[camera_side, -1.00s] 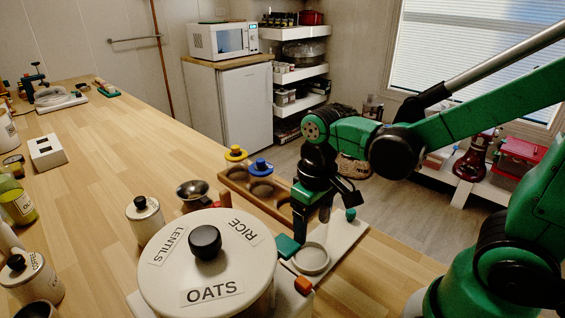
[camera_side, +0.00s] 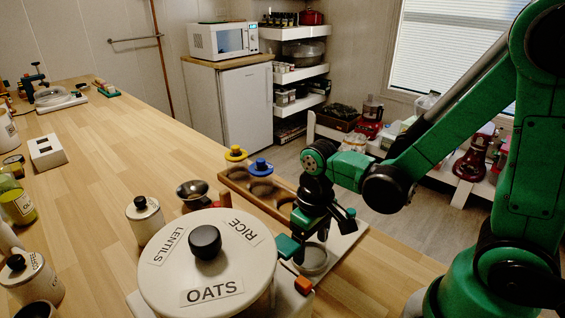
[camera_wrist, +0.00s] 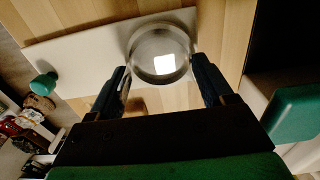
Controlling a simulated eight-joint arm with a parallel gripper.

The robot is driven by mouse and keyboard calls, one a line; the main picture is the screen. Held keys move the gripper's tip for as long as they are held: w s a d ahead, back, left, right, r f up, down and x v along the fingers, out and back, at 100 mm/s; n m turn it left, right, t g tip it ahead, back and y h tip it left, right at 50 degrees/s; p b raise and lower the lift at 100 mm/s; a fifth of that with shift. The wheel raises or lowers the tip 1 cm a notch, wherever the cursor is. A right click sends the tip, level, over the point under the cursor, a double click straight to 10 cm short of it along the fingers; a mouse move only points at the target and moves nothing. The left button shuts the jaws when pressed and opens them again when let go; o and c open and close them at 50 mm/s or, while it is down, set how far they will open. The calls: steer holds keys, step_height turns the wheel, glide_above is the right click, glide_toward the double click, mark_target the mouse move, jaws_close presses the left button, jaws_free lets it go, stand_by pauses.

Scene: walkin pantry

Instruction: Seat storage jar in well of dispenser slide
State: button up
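The dispenser slide (camera_side: 344,240) is a pale board with a green knob (camera_side: 350,213). It bears a round, grey-rimmed well or cup (camera_side: 313,262), also seen in the wrist view (camera_wrist: 160,52) with a bright white square inside. My gripper (camera_side: 317,240) points down just above and behind this ring. In the wrist view my gripper (camera_wrist: 162,82) has its fingers apart, one on each side of the ring's near edge. I see no lidded jar between them.
A large round dispenser (camera_side: 207,262), marked OATS, RICE and LENTILS, stands close left of my gripper. A green block (camera_side: 288,246) and orange knob (camera_side: 303,285) are close by. A small lidded canister (camera_side: 145,218) and dark bowl (camera_side: 192,189) stand further left. The counter's middle is clear.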

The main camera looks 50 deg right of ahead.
steer(key=shift+o, duration=0.2)
step_height(320, 180, up, 11)
steer(key=w+d+t, duration=0.1)
steer(key=t, duration=0.6)
steer(key=shift+w+f, duration=0.15)
steer(key=shift+w, duration=0.2)
stand_by(0.3)
steer(key=shift+d, duration=0.1)
stand_by(0.6)
